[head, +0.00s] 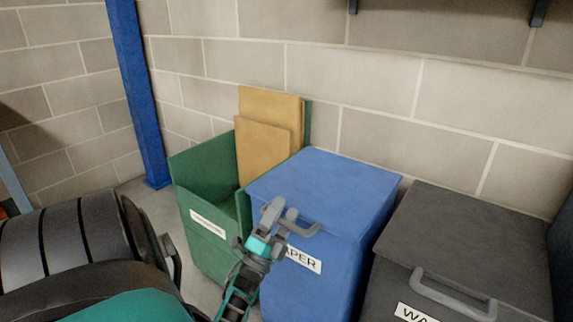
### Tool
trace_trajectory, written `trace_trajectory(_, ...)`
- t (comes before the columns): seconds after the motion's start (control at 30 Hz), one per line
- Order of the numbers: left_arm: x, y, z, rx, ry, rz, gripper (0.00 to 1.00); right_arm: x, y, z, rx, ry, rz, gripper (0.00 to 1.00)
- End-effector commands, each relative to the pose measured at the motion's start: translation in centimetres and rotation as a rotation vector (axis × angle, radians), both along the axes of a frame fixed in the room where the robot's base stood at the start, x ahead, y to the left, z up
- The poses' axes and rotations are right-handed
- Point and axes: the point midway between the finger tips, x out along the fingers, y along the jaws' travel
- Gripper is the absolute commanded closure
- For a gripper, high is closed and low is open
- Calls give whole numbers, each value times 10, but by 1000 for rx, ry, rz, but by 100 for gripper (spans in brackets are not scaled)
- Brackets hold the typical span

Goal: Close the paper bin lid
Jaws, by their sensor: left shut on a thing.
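The paper bin (340,265) is blue with a white label that reads "APER" where it shows. Its flat blue lid (335,185) lies down over the top of the bin. A grey handle (305,228) sits at the lid's front edge. My left gripper (283,214) is at the left end of this handle and shut on it. The gripper and wrist hide part of the handle, the label and the bin's front left side. My right gripper is not in view.
A green bin (205,210) with brown cardboard (262,150) stands open on the left. A dark grey bin (480,240) with a closed lid and handle stands close on the right. A block wall is behind, with a blue post (138,90) at left.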

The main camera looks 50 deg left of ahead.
Motion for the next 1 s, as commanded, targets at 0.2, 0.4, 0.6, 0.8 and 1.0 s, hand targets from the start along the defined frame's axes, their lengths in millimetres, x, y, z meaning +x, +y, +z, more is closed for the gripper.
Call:
trace_trajectory(0.2, -60, -19, -67, -28, 81, 6, 56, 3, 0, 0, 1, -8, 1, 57)
trace_trajectory(0.4, -81, -26, -76, -21, 56, -1, 56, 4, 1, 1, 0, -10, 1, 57)
trace_trajectory(0.6, -87, -28, -78, -19, 48, -2, 56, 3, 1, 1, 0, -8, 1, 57)
trace_trajectory(0.8, -87, -28, -77, -19, 46, -3, 56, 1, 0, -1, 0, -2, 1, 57)
trace_trajectory(1.0, -86, -28, -76, -18, 46, -4, 56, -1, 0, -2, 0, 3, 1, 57)
